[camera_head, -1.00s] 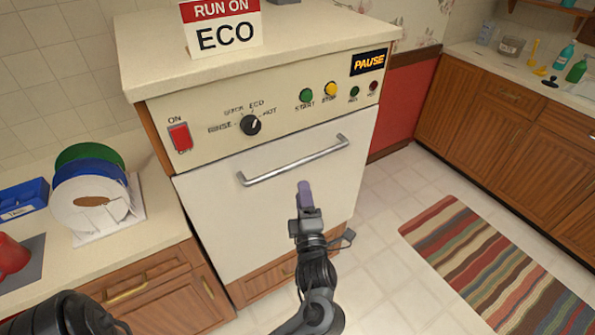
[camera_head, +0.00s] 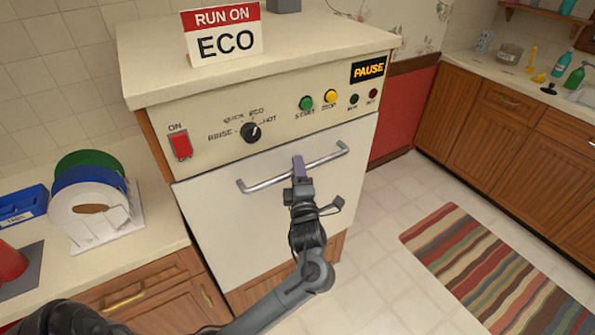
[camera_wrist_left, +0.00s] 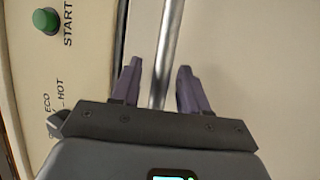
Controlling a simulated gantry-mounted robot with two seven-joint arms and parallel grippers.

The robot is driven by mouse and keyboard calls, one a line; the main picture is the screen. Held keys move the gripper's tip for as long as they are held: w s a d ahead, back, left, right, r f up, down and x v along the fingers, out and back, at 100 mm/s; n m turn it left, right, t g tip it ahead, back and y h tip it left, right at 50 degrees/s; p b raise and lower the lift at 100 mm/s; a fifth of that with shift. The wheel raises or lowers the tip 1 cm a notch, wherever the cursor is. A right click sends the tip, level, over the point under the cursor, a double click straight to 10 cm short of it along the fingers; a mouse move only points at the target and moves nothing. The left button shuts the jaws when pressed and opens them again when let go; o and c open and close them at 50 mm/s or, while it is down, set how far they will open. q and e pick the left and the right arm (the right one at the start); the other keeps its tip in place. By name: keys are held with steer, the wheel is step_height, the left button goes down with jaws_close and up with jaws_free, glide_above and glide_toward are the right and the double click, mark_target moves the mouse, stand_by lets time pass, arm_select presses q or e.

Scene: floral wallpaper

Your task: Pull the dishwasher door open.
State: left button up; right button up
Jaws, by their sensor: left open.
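The dishwasher door (camera_head: 235,225) is a white front panel, and it is shut. A grey bar handle (camera_head: 327,159) runs across its upper part, tilted slightly up to the right. My left gripper (camera_head: 299,165) is at the middle of the handle. In the left wrist view the fingers of my left gripper (camera_wrist_left: 155,85) are apart, with the handle bar (camera_wrist_left: 168,50) passing between them. The bar shows a gap to each finger. The part of the bar behind the gripper is hidden in the head view. My right gripper is not in view.
The control panel (camera_head: 215,115) above the door has a red switch (camera_head: 180,146), a black dial (camera_head: 251,132) and several buttons. A RUN ON ECO sign (camera_head: 224,44) stands on top. Clear tiled floor (camera_head: 385,225) and a striped rug (camera_head: 490,265) lie to the right.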

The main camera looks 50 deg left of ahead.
arm_select(q)
steer(key=shift+c, duration=0.2)
jaws_close()
steer(key=shift+d, duration=0.1)
